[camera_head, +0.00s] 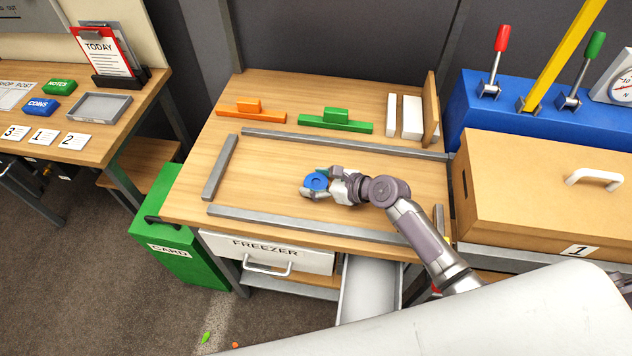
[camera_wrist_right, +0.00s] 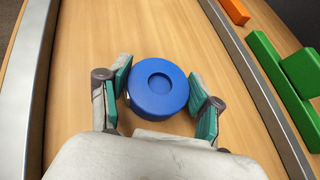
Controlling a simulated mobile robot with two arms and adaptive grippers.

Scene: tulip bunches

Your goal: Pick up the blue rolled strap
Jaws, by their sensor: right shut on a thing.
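The blue rolled strap (camera_head: 317,182) is a round roll with a shallow hollow in its top, over the wooden table inside the grey rails. In the right wrist view the strap (camera_wrist_right: 158,88) sits between the teal pads of my right gripper (camera_wrist_right: 160,92). The right gripper (camera_head: 320,182) is shut on it, one finger on each side. I cannot tell whether the strap still touches the table. My left gripper is not in view.
Grey rails (camera_head: 300,223) frame the wooden work area. Orange (camera_head: 250,115) and green (camera_head: 335,124) blocks stand behind it, with white blocks (camera_head: 411,117) at the back right. A large tan box (camera_head: 530,185) stands at the right. The tabletop left of the strap is clear.

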